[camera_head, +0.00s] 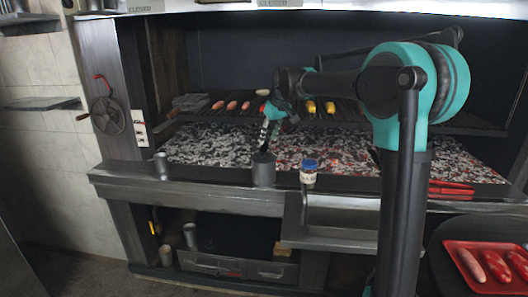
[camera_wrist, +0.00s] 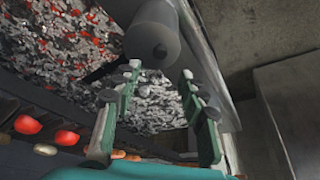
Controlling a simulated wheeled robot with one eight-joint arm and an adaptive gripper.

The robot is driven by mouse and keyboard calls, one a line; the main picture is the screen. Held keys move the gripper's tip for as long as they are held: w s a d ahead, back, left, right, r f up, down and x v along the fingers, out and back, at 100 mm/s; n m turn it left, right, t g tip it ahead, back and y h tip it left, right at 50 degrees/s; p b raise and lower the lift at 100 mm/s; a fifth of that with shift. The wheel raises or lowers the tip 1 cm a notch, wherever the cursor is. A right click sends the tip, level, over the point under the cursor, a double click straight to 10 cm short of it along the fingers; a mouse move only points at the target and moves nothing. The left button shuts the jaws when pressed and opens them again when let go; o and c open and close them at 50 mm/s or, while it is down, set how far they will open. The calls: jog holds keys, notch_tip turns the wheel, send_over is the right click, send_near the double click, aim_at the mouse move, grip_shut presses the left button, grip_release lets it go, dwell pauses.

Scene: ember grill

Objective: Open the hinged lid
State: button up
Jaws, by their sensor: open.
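A grey cylindrical container (camera_head: 264,174) stands upright on the front ledge of the grill. No hinge can be made out, so I cannot tell for sure whether it bears the hinged lid. My gripper (camera_head: 265,137) points down just above its top in the head view, in front of the embers. In the wrist view a grey cylinder (camera_wrist: 153,32) with a small round knob lies just beyond the fingertips. My gripper (camera_wrist: 160,78) is open there, with nothing visible between its two green fingers. Contact with the container cannot be made out.
A jar with a blue top (camera_head: 309,172) stands right of the container. A grey cylinder (camera_head: 161,166) stands farther left. Glowing embers (camera_head: 215,144) and a rack with sausages (camera_head: 232,105) lie behind. Red tongs (camera_head: 450,188) and a red tray (camera_head: 459,246) are at right.

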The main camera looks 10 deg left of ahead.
aim_at(263, 154)
jog(key=x, duration=0.8)
grip_shut()
